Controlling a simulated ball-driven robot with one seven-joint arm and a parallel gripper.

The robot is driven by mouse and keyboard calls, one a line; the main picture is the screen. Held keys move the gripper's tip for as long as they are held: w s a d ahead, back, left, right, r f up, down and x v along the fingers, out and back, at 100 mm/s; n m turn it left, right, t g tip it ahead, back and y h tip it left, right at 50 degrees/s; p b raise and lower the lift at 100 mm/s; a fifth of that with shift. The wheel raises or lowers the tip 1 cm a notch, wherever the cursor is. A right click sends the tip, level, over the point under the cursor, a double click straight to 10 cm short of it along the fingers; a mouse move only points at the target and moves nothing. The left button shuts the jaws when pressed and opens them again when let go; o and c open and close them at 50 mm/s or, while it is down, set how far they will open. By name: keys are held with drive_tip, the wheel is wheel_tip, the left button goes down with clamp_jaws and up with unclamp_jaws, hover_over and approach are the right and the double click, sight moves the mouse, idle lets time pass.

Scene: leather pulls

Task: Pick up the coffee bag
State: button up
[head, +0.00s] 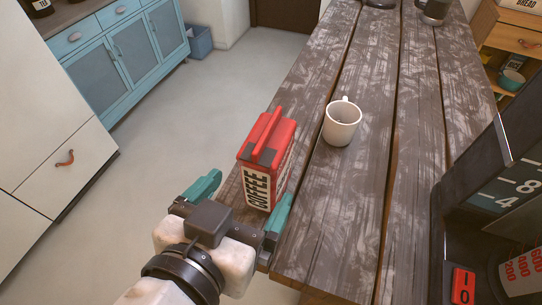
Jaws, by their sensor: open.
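The coffee bag (279,157) is a red upright pack with a pale side panel reading COFFEE and a red folded top. It stands near the left edge of the wooden table (335,215). My gripper (238,203) is open, with one green finger on each side in front of the bag. The right finger overlaps the bag's lower part in the picture. I cannot tell whether either finger touches it. The bag's lower left part is partly hidden by my gripper.
A white mug (342,122) stands on the table to the right of and behind the bag. A dark device with number tiles (507,190) fills the right side. A blue cabinet (128,50) stands at the far left. The table's middle is clear beyond the mug.

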drive_tip(key=shift+f+p+x, duration=0.1)
drive_tip(key=shift+p+x, duration=0.3)
drive_tip(key=shift+x, duration=1.55)
drive_tip(key=shift+f+p+x, duration=0.15)
drive_tip(key=shift+p+x, duration=0.25)
drive_tip(key=shift+x, duration=1.55)
drive_tip(key=shift+a, duration=0.15)
drive_tip(key=shift+c, duration=0.3)
drive_tip(key=c, duration=1.1)
drive_tip(key=shift+c, duration=0.2)
drive_tip(key=shift+r, duration=0.1)
